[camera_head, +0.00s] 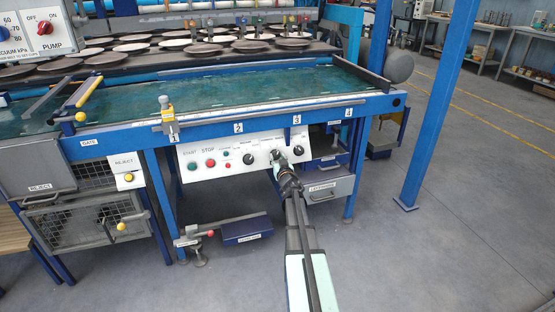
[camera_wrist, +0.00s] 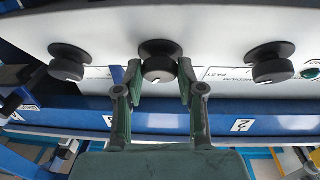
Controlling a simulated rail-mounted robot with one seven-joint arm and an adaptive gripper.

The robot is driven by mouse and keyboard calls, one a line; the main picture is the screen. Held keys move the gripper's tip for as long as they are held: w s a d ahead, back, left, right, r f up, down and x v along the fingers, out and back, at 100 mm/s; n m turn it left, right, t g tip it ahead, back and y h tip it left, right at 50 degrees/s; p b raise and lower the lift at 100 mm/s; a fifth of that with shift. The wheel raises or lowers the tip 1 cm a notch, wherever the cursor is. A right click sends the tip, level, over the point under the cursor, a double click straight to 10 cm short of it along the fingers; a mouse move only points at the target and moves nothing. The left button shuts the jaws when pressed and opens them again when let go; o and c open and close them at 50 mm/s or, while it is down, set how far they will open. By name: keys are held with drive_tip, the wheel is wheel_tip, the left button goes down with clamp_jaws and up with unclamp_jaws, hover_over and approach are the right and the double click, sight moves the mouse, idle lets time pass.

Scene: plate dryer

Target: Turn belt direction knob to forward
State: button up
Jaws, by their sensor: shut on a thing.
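The white control panel (camera_head: 235,153) on the front of the blue machine holds a row of black knobs and coloured buttons. My gripper (camera_head: 281,163) reaches its right half. In the wrist view, where the panel appears upside down, my gripper (camera_wrist: 159,83) is shut on the middle black knob (camera_wrist: 159,65), one green-grey finger on each side. A short white mark shows on the knob's lower edge. Its label is mostly hidden by the fingers, so I cannot read its name or setting.
A black knob (camera_wrist: 271,62) marked with speed words and another black knob (camera_wrist: 69,62) flank the held one. The blue frame rail (camera_wrist: 270,122) runs close by my fingers. A grey drawer (camera_head: 330,187) is right of my arm; a blue pedal (camera_head: 246,229) is left.

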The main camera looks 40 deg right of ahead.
drive_tip(key=shift+d+r+n+y+p, duration=0.15)
drive_tip(key=shift+r+n+y+p, duration=0.25)
drive_tip(key=shift+p, duration=0.85)
drive_tip(key=shift+n+p, duration=0.4)
drive_tip(key=shift+p, duration=0.2)
drive_tip(key=n+y+p, duration=0.1)
drive_tip(key=p, duration=0.1)
drive_tip(key=n+y+p, duration=0.1)
drive_tip(key=n+p, duration=0.1)
drive_tip(key=p, duration=0.1)
drive_tip(key=n+t+p, duration=0.1)
drive_tip(key=p, duration=0.1)
drive_tip(key=shift+d+r+n+y+p, duration=0.1)
drive_tip(key=shift+d+n+y+p, duration=0.2)
drive_tip(key=shift+n+y+p, duration=0.1)
drive_tip(key=n+y+p, duration=0.1)
drive_tip(key=n+p, duration=0.1)
drive_tip(key=n+y+p, duration=0.1)
drive_tip(key=n+p, duration=0.1)
drive_tip(key=p, duration=0.1)
drive_tip(key=shift+d+n+y, duration=0.15)
drive_tip(key=shift+n+y, duration=0.15)
drive_tip(key=n+g+y+p, duration=0.1)
drive_tip(key=n+y+p, duration=0.1)
drive_tip(key=n+p, duration=0.1)
drive_tip(key=shift+d+n+p, duration=0.1)
drive_tip(key=shift+n+p, duration=0.25)
drive_tip(key=shift+n, duration=0.45)
